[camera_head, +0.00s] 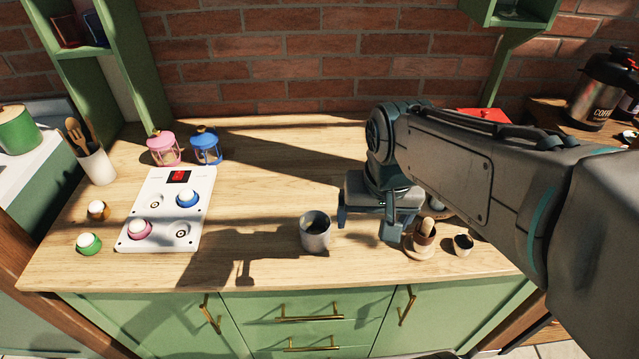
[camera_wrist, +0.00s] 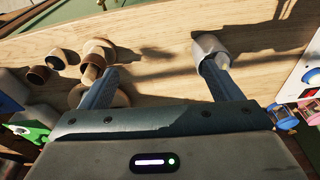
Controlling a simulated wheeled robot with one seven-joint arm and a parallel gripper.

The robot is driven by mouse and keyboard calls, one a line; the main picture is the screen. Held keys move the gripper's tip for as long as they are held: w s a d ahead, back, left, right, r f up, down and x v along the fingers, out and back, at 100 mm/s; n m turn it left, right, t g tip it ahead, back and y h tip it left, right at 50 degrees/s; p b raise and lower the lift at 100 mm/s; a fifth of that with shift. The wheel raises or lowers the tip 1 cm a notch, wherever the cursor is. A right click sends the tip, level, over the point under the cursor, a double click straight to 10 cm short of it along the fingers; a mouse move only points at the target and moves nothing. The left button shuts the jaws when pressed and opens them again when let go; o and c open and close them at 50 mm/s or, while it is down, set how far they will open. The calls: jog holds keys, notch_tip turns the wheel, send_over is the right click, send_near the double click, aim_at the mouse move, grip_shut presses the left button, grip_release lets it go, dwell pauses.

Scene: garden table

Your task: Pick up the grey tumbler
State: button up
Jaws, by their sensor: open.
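The grey tumbler (camera_head: 315,236) stands upright near the front edge of the wooden counter, open at the top. In the wrist view the tumbler (camera_wrist: 205,42) is at the upper right, its lower part overlapped by one finger. My gripper (camera_head: 367,230) is to the right of the tumbler, fingers pointing down and spread apart. In the wrist view my gripper (camera_wrist: 160,67) has nothing between its fingers. The tumbler is outside the gap, by the right-hand finger; I cannot tell whether they touch.
A wooden mortar with a pestle (camera_head: 426,232) and a small dark-topped cup (camera_head: 463,245) stand close right of my gripper. A white panel (camera_head: 160,212) with knobs lies left, with a pink lantern (camera_head: 164,149) and blue lantern (camera_head: 207,147) behind. Counter behind the tumbler is clear.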

jog(key=w+a+m+g, duration=0.2)
jog(key=w+a+m, duration=0.2)
jog(key=w+a, duration=0.5)
send_near(315, 230)
jog(key=s+f, duration=0.1)
jog(key=f, duration=0.3)
jog(key=s+f, duration=0.1)
jog(key=f, duration=0.1)
jog(key=shift+s+a+f+b, duration=0.2)
jog(key=shift+s+b, duration=0.1)
jog(key=shift+b, duration=0.1)
jog(key=c, duration=1.1)
